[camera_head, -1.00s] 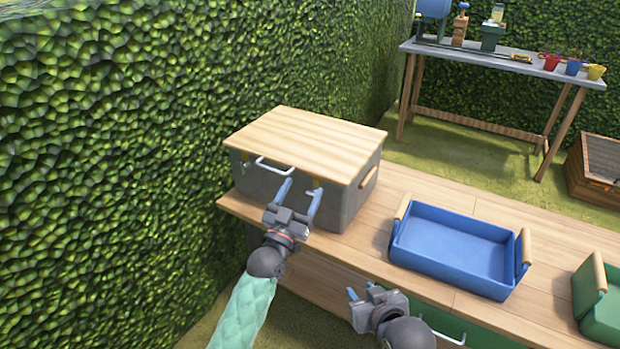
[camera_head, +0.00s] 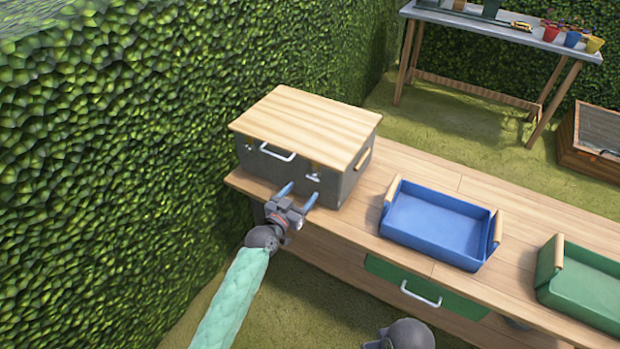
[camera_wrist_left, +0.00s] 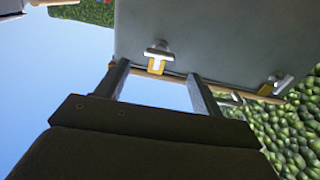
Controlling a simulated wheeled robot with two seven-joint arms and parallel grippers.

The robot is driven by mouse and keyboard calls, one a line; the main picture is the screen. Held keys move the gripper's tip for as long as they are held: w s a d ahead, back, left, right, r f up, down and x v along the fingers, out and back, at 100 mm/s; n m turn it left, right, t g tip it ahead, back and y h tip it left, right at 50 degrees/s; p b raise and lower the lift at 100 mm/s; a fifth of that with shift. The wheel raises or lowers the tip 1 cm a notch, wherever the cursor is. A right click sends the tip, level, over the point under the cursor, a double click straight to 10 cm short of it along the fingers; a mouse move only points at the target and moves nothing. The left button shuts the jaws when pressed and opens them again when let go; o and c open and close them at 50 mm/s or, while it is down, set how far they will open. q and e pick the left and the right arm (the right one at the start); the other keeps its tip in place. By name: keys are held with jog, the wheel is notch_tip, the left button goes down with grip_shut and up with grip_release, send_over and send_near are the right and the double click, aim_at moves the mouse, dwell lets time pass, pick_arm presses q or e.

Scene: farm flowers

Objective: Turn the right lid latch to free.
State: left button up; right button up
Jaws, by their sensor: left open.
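A grey box with a wooden lid (camera_head: 305,127) stands on the bench, lid down. The right lid latch (camera_head: 314,177) is a small silver piece on the box front, right of the handle. The left wrist view shows this latch (camera_wrist_left: 158,52) with its crosspiece roughly level beside a yellow plate. The left latch (camera_wrist_left: 277,85) shows farther right there. My left gripper (camera_head: 298,194) is open and empty, just in front of and below the right latch. In the left wrist view the latch appears between the fingertips, apart from them. My right gripper is out of the picture.
A silver handle (camera_head: 278,153) sits on the box front, left of the right latch. A blue tray (camera_head: 432,240) and a green tray (camera_head: 585,285) stand on the bench (camera_head: 350,215) to the right. A hedge (camera_head: 130,150) rises close on the left.

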aim_at(312, 179)
pick_arm(q)
jog(key=shift+p+x, duration=0.55)
jog(key=shift+x, duration=2.55)
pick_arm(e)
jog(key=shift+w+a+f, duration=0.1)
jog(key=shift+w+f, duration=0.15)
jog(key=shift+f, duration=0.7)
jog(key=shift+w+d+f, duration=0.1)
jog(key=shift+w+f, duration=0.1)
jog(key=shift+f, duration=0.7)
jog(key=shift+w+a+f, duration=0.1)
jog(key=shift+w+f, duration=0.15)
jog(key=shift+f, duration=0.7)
pick_arm(q)
jog(key=shift+c, duration=0.5)
jog(key=c, duration=0.9)
